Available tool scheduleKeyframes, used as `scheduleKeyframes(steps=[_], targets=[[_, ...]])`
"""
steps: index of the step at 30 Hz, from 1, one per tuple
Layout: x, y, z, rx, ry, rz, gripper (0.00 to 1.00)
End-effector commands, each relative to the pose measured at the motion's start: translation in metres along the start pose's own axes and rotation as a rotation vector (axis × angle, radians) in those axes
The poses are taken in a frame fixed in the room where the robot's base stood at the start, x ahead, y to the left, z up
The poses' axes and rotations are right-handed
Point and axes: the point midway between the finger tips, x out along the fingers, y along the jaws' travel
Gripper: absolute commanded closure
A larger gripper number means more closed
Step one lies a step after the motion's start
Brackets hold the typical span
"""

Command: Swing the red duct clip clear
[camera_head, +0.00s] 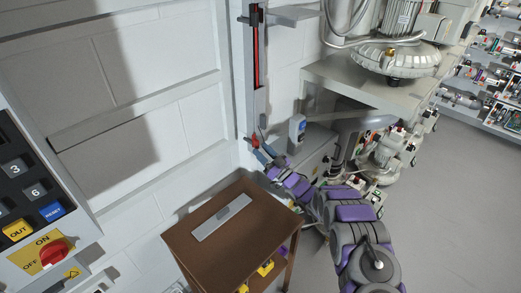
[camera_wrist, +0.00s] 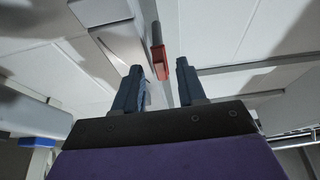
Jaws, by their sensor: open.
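The red duct clip (camera_head: 254,141) sits at the lower end of the grey vertical duct (camera_head: 259,108) on the white wall. In the wrist view the clip (camera_wrist: 161,66) shows as a red block on a thin dark stem, ahead of the gap between my fingers. My gripper (camera_head: 261,154) is at the end of my purple and grey arm, just below and close to the clip. In the wrist view my gripper (camera_wrist: 160,85) has its two dark blue fingers apart, with nothing held between them. I cannot tell whether a finger touches the clip.
A brown table (camera_head: 190,240) with a grey plate (camera_head: 222,217) stands left of my arm. A grey blower machine (camera_head: 397,57) is to the right. A control panel with a red knob (camera_head: 53,254) is at the left. Open floor (camera_head: 460,210) lies at the right.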

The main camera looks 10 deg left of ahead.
Motion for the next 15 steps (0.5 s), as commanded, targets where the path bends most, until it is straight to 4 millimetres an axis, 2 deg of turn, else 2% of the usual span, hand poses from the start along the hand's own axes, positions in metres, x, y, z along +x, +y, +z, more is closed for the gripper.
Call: scheduleKeyframes(steps=[15], targets=[[-0.112, 0.002, 0.0, 0.0, 0.0, 0.005, 0.6]])
